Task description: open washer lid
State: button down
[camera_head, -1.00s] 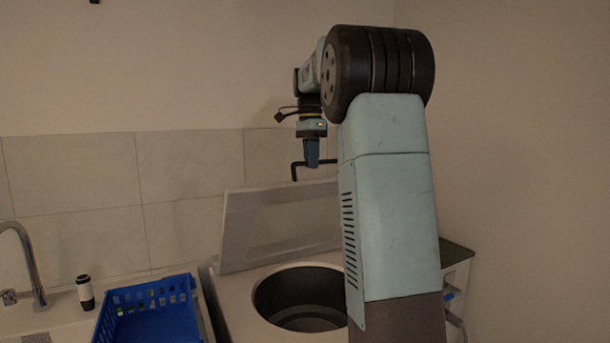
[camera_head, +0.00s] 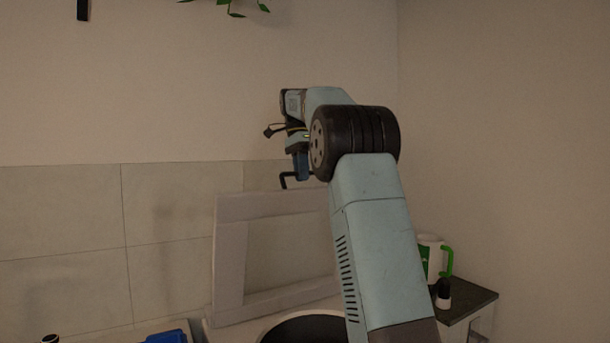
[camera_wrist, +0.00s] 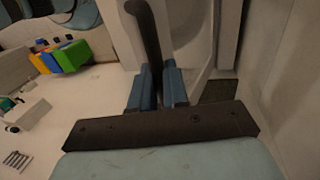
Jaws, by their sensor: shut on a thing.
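The washer lid (camera_head: 230,262) is a pale framed panel standing nearly upright behind the washer's round dark opening (camera_head: 300,330). My arm hides the lid's right part. My gripper (camera_head: 301,172) is above the lid's upper edge, pointing down. In the wrist view its two blue fingers (camera_wrist: 157,75) are shut on a dark bent bar (camera_wrist: 147,28). The bar's hooked end (camera_head: 284,181) shows left of the fingers in the head view, just above the lid's top edge. I cannot tell whether it touches the lid.
A blue basket (camera_head: 168,337) is at the lower left. A white and green jug (camera_head: 432,258) and a small dark-topped bottle (camera_head: 443,293) stand on a dark counter (camera_head: 470,304) at the right. A tiled wall (camera_head: 165,240) is close behind the lid.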

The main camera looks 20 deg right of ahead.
jog(key=shift+w+f, duration=0.1)
jog(key=shift+w, duration=0.05)
jog(key=c, duration=1.2)
grip_release()
jog(key=shift+w+a, duration=0.1)
jog(key=shift+a, duration=0.05)
jog(key=shift+o, duration=0.4)
